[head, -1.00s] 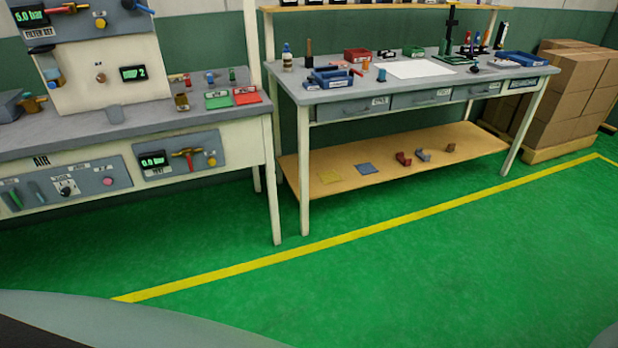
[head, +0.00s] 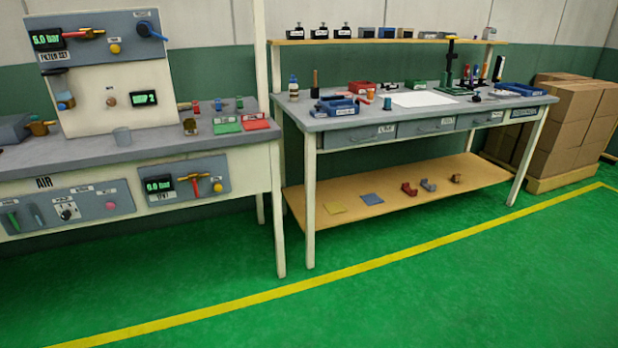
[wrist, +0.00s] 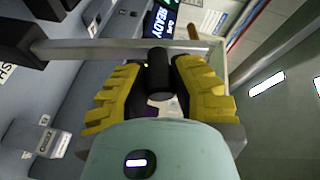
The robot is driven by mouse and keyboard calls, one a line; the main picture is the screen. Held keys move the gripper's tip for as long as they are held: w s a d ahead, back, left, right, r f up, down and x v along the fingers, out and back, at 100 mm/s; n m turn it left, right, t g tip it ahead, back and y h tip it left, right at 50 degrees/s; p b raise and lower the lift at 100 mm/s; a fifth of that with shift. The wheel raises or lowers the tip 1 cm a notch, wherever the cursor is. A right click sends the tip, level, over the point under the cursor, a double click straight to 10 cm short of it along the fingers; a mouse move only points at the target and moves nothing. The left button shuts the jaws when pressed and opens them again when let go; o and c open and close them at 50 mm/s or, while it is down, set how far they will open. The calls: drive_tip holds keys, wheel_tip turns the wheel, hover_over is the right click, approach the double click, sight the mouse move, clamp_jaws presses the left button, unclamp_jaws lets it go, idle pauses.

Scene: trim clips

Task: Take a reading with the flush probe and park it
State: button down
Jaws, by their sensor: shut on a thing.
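In the wrist view, my gripper (wrist: 159,95) has its yellow ridged fingers closed on the two sides of a black cylinder (wrist: 159,72). The cylinder looks like the flush probe's grip, but I cannot tell for sure. Its lower end is hidden by my gripper's pale green body. A pale metal bar (wrist: 110,46) crosses just beyond the fingers, from a dark block (wrist: 16,42) at the left; I cannot tell whether it joins the cylinder. A dark screen (wrist: 162,20) reading READY shows behind the bar. My gripper is outside the head view.
In the head view, an air-test bench (head: 60,158) with gauges stands at the left. A workbench (head: 345,121) holds small bins, tools and a white sheet (head: 417,99); small parts lie on its lower shelf (head: 375,208). Boxes (head: 560,130) stand at the right. The green floor (head: 430,300) is clear.

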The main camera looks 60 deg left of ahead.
drive_tip(key=c, duration=0.8)
unclamp_jaws()
drive_tip(key=shift+o, duration=0.2)
drive_tip(key=f+v, duration=0.1)
drive_tip(key=v, duration=0.6)
drive_tip(key=shift+s+r, duration=0.25)
drive_tip(key=shift+r, duration=0.3)
drive_tip(key=shift+a, duration=0.15)
